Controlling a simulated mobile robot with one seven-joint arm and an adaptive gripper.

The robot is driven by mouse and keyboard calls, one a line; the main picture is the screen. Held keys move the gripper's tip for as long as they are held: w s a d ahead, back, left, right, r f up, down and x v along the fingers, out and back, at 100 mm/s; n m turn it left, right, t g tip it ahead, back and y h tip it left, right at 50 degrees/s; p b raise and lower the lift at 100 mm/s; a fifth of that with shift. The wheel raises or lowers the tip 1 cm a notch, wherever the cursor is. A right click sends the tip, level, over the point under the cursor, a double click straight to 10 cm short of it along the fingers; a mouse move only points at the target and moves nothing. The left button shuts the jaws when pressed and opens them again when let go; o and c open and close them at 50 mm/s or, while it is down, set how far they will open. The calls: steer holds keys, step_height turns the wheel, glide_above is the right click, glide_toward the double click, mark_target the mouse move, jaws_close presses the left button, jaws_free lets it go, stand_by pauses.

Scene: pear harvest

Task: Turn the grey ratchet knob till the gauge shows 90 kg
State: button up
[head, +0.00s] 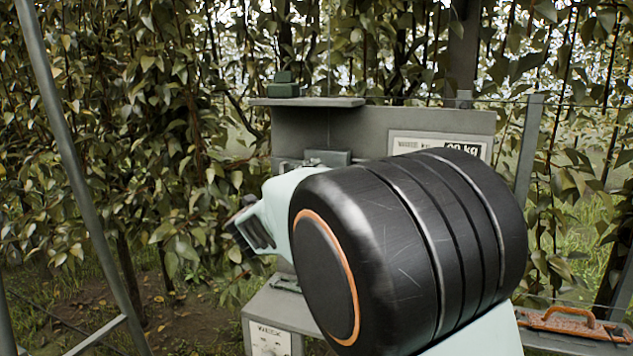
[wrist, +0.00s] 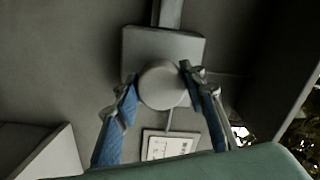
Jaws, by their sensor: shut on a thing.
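The grey round ratchet knob (wrist: 163,86) sticks out from a square grey housing (wrist: 185,45) in the wrist view. My gripper (wrist: 159,78) has its two blue-padded fingers on either side of the knob and is shut on it. In the head view my arm hides the knob and the fingertips. A pale plate with a black-and-white readout (head: 440,146) is on the grey panel (head: 340,126); my arm covers its lower part. The readout ends in "0 kg"; its first digit is not clear. A gauge needle is not visible.
A small shelf (head: 330,102) on the panel's top left carries a green block (head: 284,86). Metal poles (head: 75,160) stand at left, with foliage behind.

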steer(key=o, duration=1.2)
steer(key=shift+c, duration=0.2)
steer(key=v, duration=1.2)
